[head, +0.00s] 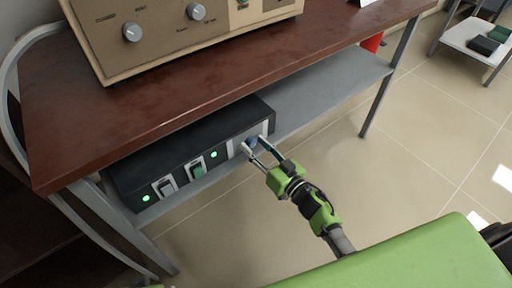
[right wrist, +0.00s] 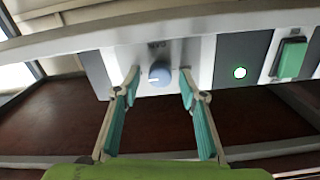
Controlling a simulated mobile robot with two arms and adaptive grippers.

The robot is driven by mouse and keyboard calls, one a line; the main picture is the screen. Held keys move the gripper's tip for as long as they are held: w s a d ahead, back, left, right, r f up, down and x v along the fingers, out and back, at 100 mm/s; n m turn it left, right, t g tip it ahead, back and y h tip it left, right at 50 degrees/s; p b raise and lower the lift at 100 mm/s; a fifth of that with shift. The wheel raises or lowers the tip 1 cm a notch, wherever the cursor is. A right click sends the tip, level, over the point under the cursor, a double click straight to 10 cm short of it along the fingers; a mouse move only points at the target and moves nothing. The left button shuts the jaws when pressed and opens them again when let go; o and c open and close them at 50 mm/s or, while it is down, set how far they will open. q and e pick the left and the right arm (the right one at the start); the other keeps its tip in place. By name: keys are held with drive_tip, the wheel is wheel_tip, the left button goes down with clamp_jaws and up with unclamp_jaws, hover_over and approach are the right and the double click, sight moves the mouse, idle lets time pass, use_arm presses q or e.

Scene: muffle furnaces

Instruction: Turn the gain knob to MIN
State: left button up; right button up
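The gain knob (right wrist: 160,74) is a small blue-grey round knob with a pale pointer mark at its left in the right wrist view. It sits on a light panel with small inverted lettering above it. In the head view the knob (head: 252,142) is on the right end of the black control box (head: 140,168), partly hidden by my gripper. My right gripper (head: 256,146) is open in front of it. In the right wrist view its fingertips (right wrist: 159,80) stand on either side of the knob, with a gap on each side. My left gripper is not in view.
The box holds two rocker switches (head: 196,168) and green lights (head: 214,154), on a grey shelf (head: 318,88) under a brown tabletop (head: 200,75). A beige instrument (head: 165,38) with knobs stands on top. Table legs (head: 384,95) border the shelf; tiled floor lies open at right.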

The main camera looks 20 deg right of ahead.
clamp_jaws()
